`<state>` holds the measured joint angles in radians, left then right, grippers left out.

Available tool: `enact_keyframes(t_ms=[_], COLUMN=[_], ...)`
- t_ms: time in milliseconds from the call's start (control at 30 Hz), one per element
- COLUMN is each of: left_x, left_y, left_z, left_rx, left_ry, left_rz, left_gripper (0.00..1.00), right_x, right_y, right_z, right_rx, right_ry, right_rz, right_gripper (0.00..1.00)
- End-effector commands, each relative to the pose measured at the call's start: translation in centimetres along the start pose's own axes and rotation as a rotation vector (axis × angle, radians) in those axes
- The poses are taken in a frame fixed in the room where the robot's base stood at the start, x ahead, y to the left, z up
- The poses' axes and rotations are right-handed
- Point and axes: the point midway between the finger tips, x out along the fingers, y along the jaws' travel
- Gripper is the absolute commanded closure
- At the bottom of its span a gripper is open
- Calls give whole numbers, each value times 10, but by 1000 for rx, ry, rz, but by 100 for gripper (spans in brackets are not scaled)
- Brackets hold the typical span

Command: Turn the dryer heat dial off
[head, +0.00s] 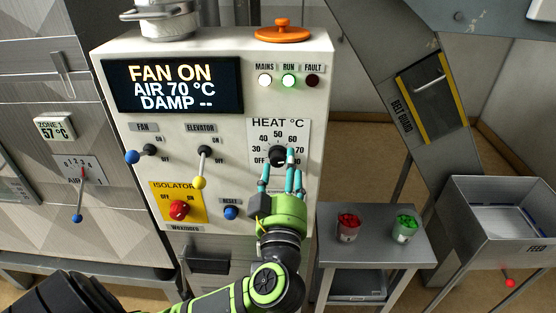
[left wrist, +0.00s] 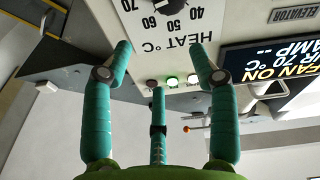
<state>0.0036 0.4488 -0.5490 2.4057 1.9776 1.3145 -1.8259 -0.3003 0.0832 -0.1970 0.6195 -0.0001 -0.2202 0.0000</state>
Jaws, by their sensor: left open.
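The heat dial (head: 277,155) is a black knob on a white HEAT °C scale plate (head: 299,128), at the right of the white control panel. In the left wrist view the dial (left wrist: 152,4) is cut off by the top edge, and its scale appears upside down. I cannot tell where its pointer stands. My left gripper (head: 279,168) is open, with teal fingers at and just below the dial in the head view. In the left wrist view the gripper (left wrist: 160,58) has its fingers spread and nothing between them; the dial shows beyond the fingertips. My right gripper is not in view.
The display (head: 172,86) reads FAN ON, AIR 70 °C. The fan lever (head: 140,154), elevator lever (head: 202,166), red isolator knob (head: 180,210) and blue reset button (head: 231,212) are left of my gripper. A side table (head: 375,250) with two small tubs stands right.

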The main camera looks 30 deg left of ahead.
Motion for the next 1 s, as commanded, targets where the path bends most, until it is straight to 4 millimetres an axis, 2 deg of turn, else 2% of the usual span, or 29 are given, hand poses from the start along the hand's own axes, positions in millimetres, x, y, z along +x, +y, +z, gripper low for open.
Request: enact_keyframes(t_ms=[100, 200, 633, 800, 1000], left_x=[0, 2, 59, 68, 68], left_y=[-14, -20, -28, -30, -30], left_z=[20, 27, 35, 38, 39], left_rx=[67, 97, 103, 100, 99], left_ry=[-100, -140, -147, -148, -148], left_rz=[-76, -103, -110, -110, -109], left_gripper=[41, 41, 41, 41, 41], right_x=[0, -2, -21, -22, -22], right_y=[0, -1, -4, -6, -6], right_z=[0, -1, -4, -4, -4], right_rx=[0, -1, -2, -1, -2], right_ry=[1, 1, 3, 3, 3], right_rz=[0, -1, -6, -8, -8], right_gripper=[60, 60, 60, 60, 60])
